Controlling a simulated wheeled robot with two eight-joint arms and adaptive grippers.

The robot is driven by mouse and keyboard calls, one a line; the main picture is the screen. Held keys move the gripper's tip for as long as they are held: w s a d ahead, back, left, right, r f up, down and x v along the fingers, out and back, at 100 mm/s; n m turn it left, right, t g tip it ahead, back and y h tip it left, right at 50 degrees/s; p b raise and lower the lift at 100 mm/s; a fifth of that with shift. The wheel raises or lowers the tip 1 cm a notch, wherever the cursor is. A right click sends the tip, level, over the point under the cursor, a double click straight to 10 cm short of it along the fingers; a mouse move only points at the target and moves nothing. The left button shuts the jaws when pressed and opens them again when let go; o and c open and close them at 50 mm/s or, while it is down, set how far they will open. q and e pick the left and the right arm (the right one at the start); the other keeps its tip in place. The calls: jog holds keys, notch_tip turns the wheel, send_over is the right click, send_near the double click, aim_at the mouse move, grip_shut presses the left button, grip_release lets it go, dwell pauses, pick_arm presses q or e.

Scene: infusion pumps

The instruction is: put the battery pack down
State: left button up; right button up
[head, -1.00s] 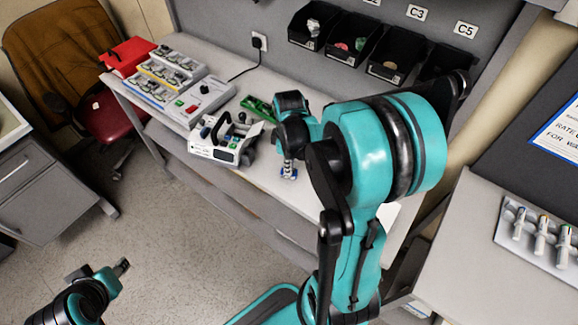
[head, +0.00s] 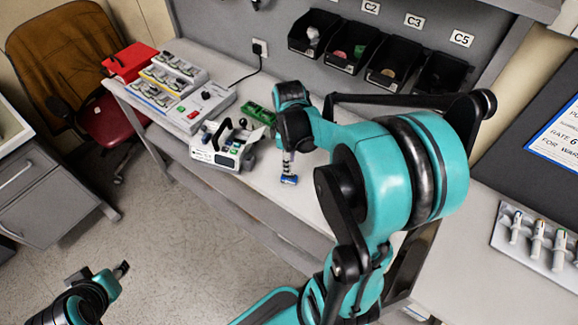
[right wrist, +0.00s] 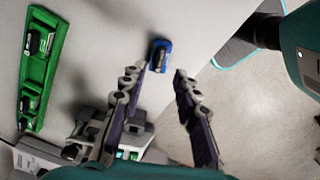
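The battery pack is a small blue block with a dark top (right wrist: 160,55). It shows in the head view (head: 289,180) on the white bench top near the front edge, right of the white infusion pump (head: 228,158). My right gripper (head: 288,170) points down over the pack. In the right wrist view its two fingers (right wrist: 162,72) stand apart, and the pack lies just beyond their tips, nearer the left one, with a clear gap on the right. My left gripper (head: 123,268) is low at the left over the floor, empty; its finger opening is too small to tell.
A green tray (head: 250,106) with dark packs stands behind the pump. A grey charger unit (head: 208,106) and a red box (head: 128,60) are farther left. Black bins (head: 350,60) hang on the back panel. The bench right of the pack is partly hidden by my arm.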

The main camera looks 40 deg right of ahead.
notch_tip(320, 180, up, 7)
jog(key=p, duration=0.2)
jog(key=s+a+r+m+t, duration=0.1)
jog(key=s+a+m+t, duration=0.1)
jog(key=a, duration=0.6)
jog(key=s+a+r+m+t, duration=0.2)
jog(key=a+m+t, duration=0.3)
jog(key=a, duration=0.2)
jog(key=shift+s+a+m, duration=0.25)
jog(key=shift+a+m, duration=0.1)
jog(key=shift+m, duration=0.05)
notch_tip(320, 180, down, 6)
jog(key=b, duration=0.6)
jog(key=shift+b, duration=0.4)
jog(key=shift+f, duration=0.15)
